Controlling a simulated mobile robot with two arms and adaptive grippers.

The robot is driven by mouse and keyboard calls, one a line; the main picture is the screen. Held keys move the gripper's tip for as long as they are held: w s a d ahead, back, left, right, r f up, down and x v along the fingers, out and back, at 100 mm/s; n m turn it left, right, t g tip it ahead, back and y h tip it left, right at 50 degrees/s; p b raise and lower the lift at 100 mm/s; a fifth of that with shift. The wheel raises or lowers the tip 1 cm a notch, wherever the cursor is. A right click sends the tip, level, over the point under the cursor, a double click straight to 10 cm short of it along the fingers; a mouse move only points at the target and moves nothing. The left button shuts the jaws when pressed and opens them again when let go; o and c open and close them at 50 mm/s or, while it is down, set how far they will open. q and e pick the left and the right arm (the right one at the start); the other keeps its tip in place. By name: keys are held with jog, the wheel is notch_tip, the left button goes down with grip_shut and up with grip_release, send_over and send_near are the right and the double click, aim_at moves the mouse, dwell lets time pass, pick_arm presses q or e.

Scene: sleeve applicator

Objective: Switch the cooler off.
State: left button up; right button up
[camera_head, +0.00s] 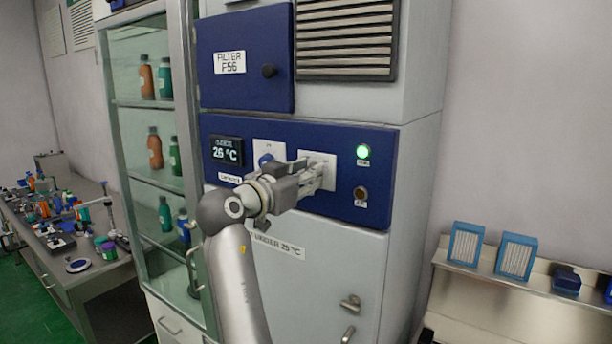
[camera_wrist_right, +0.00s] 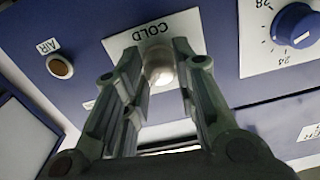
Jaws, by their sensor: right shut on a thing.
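The cooler is a tall light-grey cabinet with a blue control panel (camera_head: 228,128) in the head view. Its display (camera_head: 227,151) reads about 26 °C, and a green lamp (camera_head: 363,152) is lit at the upper right. My right gripper (camera_head: 322,172) is at the white plate right of the dial. In the right wrist view, upside down, this plate (camera_wrist_right: 118,43) reads COLD, and my right gripper (camera_wrist_right: 161,82) has its fingers on both sides of a pale, rounded switch (camera_wrist_right: 160,73). The switch is mostly hidden in the head view. My left gripper is not in view.
A blue temperature dial (camera_wrist_right: 296,25) sits beside the switch, and an amber AIR button (camera_head: 361,193) sits on its other side. A glass cabinet with bottles (camera_head: 155,148) stands left. A steel shelf with blue filters (camera_head: 515,256) is at right.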

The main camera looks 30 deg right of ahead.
jog(key=shift+n, duration=0.3)
jog(key=n, duration=1.7)
jog(key=shift+r+n, duration=0.1)
jog(key=shift+n, duration=0.2)
dwell(0.4)
jog(key=o, duration=1)
jog(key=shift+d, duration=0.15)
jog(key=shift+o, duration=0.2)
